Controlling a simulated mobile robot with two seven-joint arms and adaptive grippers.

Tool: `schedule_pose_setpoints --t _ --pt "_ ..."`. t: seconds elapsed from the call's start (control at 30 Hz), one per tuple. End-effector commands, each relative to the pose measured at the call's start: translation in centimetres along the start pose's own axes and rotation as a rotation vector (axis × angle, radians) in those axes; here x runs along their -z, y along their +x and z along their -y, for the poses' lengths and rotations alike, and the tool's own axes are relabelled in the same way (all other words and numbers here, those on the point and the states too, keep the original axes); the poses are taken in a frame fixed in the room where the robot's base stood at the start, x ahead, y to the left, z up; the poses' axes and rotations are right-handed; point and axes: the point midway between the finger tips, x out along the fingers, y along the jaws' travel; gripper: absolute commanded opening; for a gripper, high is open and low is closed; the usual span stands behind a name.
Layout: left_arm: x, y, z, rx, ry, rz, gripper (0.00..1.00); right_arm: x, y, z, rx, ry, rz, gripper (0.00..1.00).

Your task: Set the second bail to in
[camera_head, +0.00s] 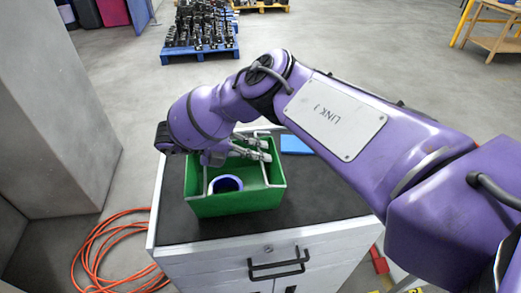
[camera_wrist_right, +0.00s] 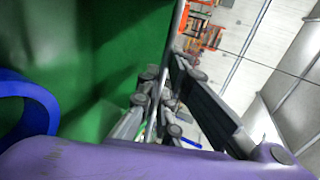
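A green tote (camera_head: 235,203) stands on the dark top of a grey cabinet. A thin metal bail (camera_head: 205,180) shows along its left inner side. Another metal bar, apparently a bail (camera_wrist_right: 165,75), runs along the tote's edge in the right wrist view. My right gripper (camera_head: 268,151) reaches over the tote's far right part, its fingers apart. In the wrist view its fingers (camera_wrist_right: 163,72) lie on either side of the bar; contact is unclear. My forearm and wrist hide part of the tote's far side. My left gripper is out of view.
A blue ring-shaped part (camera_head: 226,184) lies inside the tote. A flat blue item (camera_head: 296,145) lies behind it on the cabinet top (camera_head: 325,200). The cabinet top is bare to the right. An orange hose (camera_head: 95,250) lies on the floor at left, beside a grey pillar (camera_head: 55,110).

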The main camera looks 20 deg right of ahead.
Motion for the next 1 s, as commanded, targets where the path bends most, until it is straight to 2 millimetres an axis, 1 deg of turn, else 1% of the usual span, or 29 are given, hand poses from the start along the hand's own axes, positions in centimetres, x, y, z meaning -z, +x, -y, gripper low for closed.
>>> schedule_pose_setpoints --t 0.23,0.43,0.67,0.7,0.83,1.0 --pt "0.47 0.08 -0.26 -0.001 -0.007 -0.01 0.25 0.07 0.07 -0.38 0.054 -0.002 -0.001 0.0" --pt "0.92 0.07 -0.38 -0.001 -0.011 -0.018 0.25 0.09 0.12 -0.43 0.062 -0.003 -0.002 0.0" --pt "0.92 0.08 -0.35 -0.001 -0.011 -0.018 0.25 0.11 0.16 -0.45 0.061 -0.004 -0.003 0.0" --pt "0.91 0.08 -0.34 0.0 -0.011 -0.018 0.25 0.11 0.17 -0.45 0.061 -0.004 -0.003 0.09" --pt "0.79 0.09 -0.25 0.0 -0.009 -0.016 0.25 0.1 0.16 -0.44 0.061 -0.004 -0.003 0.25" --pt "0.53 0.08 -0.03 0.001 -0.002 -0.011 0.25 0.08 0.14 -0.41 0.061 -0.003 -0.002 0.25"
